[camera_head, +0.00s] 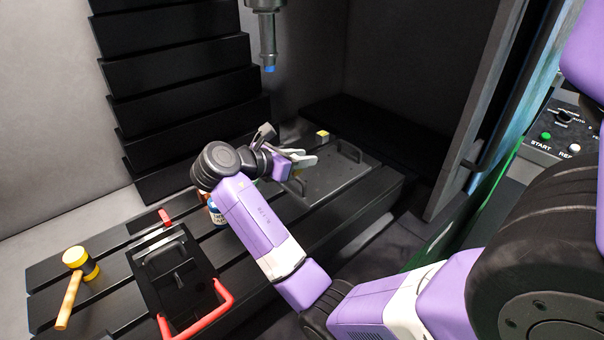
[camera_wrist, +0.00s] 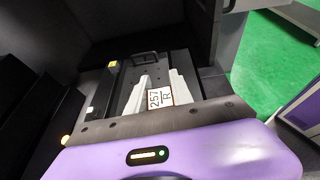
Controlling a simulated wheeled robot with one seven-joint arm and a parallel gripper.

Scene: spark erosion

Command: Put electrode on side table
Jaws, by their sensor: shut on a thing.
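My gripper (camera_head: 302,158) reaches over the black slotted bed, its pale fingers pointing right. In the wrist view my gripper (camera_wrist: 158,88) is shut on a small piece with a white face marked "257 R" (camera_wrist: 160,98), which I take to be the electrode. Its lower part is hidden, and in the head view the arm and fingers hide most of it. The fingers are above a dark flat plate with a handle (camera_head: 335,170). I cannot make out the side table for sure; a grey surface (camera_wrist: 290,18) shows beyond the green floor in the wrist view.
A spindle with a blue tip (camera_head: 269,50) hangs above the bed. A small yellow-topped block (camera_head: 322,134) sits on the far side. A yellow mallet (camera_head: 80,262), a black tray with red handles (camera_head: 165,270) and a can (camera_head: 217,213) are at left. A control panel (camera_head: 552,135) stands right.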

